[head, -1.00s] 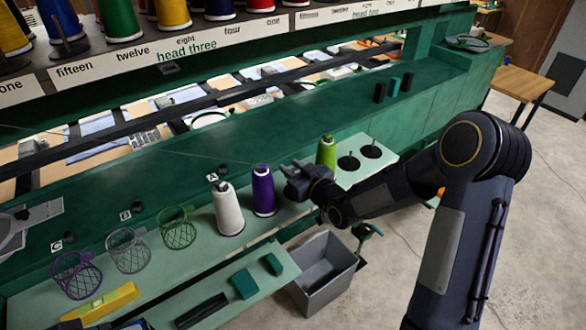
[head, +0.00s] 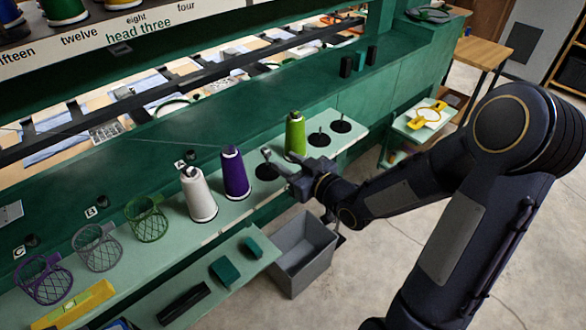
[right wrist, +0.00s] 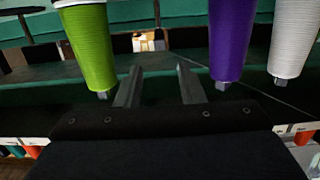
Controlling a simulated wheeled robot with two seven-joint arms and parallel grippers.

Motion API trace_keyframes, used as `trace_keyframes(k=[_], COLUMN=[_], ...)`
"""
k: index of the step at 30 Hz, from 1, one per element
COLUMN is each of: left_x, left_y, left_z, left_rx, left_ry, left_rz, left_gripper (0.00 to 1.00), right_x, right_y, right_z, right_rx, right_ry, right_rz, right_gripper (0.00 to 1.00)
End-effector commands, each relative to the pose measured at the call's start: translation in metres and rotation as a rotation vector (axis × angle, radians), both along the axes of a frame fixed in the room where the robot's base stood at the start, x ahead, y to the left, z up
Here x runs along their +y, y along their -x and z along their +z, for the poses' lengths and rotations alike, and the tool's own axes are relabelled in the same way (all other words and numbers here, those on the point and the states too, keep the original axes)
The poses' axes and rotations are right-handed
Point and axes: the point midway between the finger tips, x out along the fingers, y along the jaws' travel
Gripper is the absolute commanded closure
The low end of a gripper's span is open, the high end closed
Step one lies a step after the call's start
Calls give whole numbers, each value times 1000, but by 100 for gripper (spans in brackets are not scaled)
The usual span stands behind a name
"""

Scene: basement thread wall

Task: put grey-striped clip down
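I cannot make out a grey-striped clip in either view. My right gripper (head: 279,167) is at the shelf, over a black disc (head: 265,173) between the purple cone (head: 236,174) and the lime-green cone (head: 295,136). In the right wrist view, its two fingers (right wrist: 160,88) stand apart with nothing visible between them. The green cone (right wrist: 88,48) hangs upside down in that picture left of the fingers, with the purple cone (right wrist: 231,40) and white cone (right wrist: 294,38) to the right. My left gripper is not identifiable in view.
The white cone (head: 198,195) stands left of the purple one. Green, grey and purple mesh baskets line the shelf further left. A grey bin (head: 303,256) stands below the gripper. A lower ledge holds dark green blocks (head: 225,271). Empty black discs (head: 319,139) lie right of the green cone.

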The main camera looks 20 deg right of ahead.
Motion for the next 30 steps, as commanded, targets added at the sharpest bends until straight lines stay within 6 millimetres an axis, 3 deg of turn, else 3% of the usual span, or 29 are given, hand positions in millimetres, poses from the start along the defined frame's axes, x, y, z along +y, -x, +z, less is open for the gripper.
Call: trace_keyframes(k=[7,11,14,17,21,24,27,30], left_x=[0,0,0,0,0,0,0,0], left_y=[0,0,0,0,0,0,0,0], left_z=[-2,-2,-2,-2,-2,-2,-2,-2], left_rx=[0,0,0,0,0,0,0,0], left_ry=[0,0,0,0,0,0,0,0], left_rz=[0,0,0,0,0,0,0,0], left_gripper=[64,64,64,64,64,64,64,64], right_x=[-11,-30,-46,-51,-37,-21,-8,-1], right_y=[18,34,66,111,178,218,245,258], right_z=[5,12,17,18,18,18,18,18], right_rx=[39,175,339,514,737,855,933,973], right_ry=[25,72,71,21,-88,-157,-199,-217], right_rz=[-27,-122,-216,-282,-289,-252,-212,-188], right_gripper=[65,65,65,65,65,65,65,65])
